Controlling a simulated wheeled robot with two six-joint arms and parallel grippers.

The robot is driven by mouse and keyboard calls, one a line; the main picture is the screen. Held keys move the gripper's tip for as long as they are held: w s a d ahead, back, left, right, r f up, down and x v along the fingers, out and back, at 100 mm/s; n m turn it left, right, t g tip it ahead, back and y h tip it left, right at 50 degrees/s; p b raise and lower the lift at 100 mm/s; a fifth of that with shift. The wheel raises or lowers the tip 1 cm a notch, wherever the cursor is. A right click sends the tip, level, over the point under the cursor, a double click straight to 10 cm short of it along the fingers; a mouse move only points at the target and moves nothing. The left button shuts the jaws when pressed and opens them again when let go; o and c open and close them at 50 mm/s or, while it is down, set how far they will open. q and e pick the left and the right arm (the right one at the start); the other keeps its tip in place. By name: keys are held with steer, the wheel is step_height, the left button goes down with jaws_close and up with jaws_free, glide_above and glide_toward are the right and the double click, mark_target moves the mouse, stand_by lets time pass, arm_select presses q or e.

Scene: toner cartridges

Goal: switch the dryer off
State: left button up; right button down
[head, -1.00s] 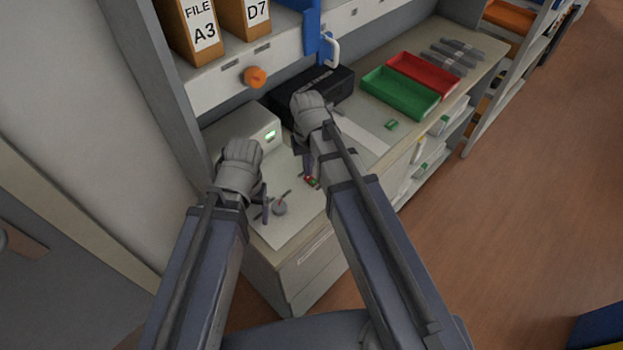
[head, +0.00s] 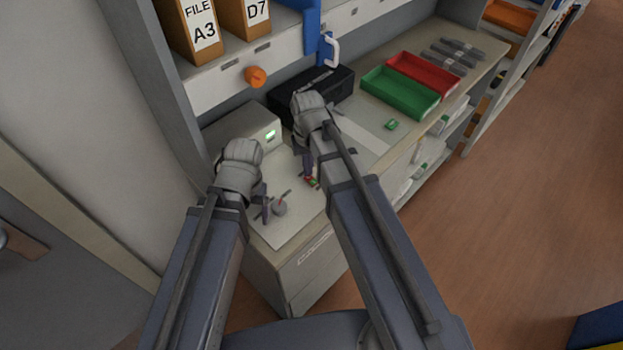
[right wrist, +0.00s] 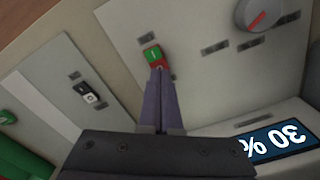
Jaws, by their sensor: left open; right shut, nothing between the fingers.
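A small rocker switch with a green half and a red half (right wrist: 152,55) sits on a pale panel in the right wrist view; it also shows in the head view (head: 312,182). My right gripper (right wrist: 158,72) is shut and empty, its fingertips at the red half; whether they press it I cannot tell. In the head view, my right gripper (head: 307,165) points down at the panel. A grey dial with a red line (right wrist: 266,12) lies to the right of the switch. A display (right wrist: 277,141) reads 30 %. My left gripper (head: 265,205) is open and empty beside the dial (head: 280,208).
A black-and-white switch (right wrist: 86,92) sits on a plate to the left. A small green item (head: 391,125) lies nearby.

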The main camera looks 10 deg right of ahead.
arm_select(q)
steer(key=shift+f+b, duration=0.8)
steer(key=shift+f, duration=0.05)
arm_select(e)
steer(key=shift+f, duration=0.85)
arm_select(q)
steer(key=shift+r, duration=0.15)
arm_select(e)
steer(key=shift+r, duration=0.1)
step_height(320, 180, up, 7)
steer(key=p, duration=0.7)
arm_select(q)
step_height(320, 180, up, 7)
steer(key=shift+f+b, duration=0.6)
steer(key=shift+f, duration=0.15)
arm_select(e)
steer(key=s+a+n, duration=0.1)
steer(key=s, duration=0.3)
steer(key=s+a+f+n, duration=0.1)
steer(key=s+a, duration=0.1)
steer(key=s, duration=0.2)
steer(key=s+a+n+h, duration=0.1)
steer(key=s+a, duration=0.1)
steer(key=s, duration=0.2)
steer(key=shift+f, duration=0.15)
